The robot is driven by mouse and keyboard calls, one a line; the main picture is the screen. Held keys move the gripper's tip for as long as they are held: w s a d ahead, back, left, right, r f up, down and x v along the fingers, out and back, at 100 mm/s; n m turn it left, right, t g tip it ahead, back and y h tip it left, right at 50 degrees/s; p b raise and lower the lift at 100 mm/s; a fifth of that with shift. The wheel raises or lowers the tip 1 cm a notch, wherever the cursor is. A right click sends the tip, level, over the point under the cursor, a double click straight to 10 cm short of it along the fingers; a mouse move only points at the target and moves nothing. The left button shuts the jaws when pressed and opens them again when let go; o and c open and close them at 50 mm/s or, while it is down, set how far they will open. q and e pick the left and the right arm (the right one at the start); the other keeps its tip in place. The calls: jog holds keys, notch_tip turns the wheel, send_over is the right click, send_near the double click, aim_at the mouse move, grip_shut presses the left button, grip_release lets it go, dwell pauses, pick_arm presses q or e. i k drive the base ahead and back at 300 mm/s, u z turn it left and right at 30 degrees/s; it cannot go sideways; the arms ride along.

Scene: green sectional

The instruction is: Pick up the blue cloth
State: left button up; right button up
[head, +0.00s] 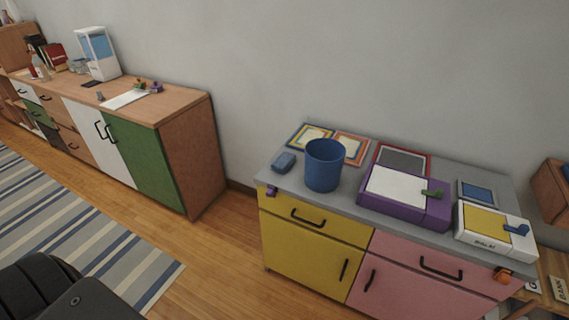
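A small blue folded-looking item (284,162), which may be the blue cloth, lies flat on the grey top of the yellow and pink cabinet (272,179), near its left end. It is small in the picture and I cannot make out its fabric. It lies just left of a blue bin (323,166), apart from it. No gripper shows in the head view, so I cannot see either one relative to the blue item.
Framed cards (351,148), a purple box (406,195) and a white box with a yellow panel (494,229) share the cabinet top. A long wooden cabinet (191,155) stands left along the wall. Wooden floor (215,270) and a striped rug (85,240) lie open in front.

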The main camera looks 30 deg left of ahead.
aim_at(283, 162)
jog(key=z, duration=0.2)
jog(key=i, duration=0.85)
jog(key=u, duration=0.35)
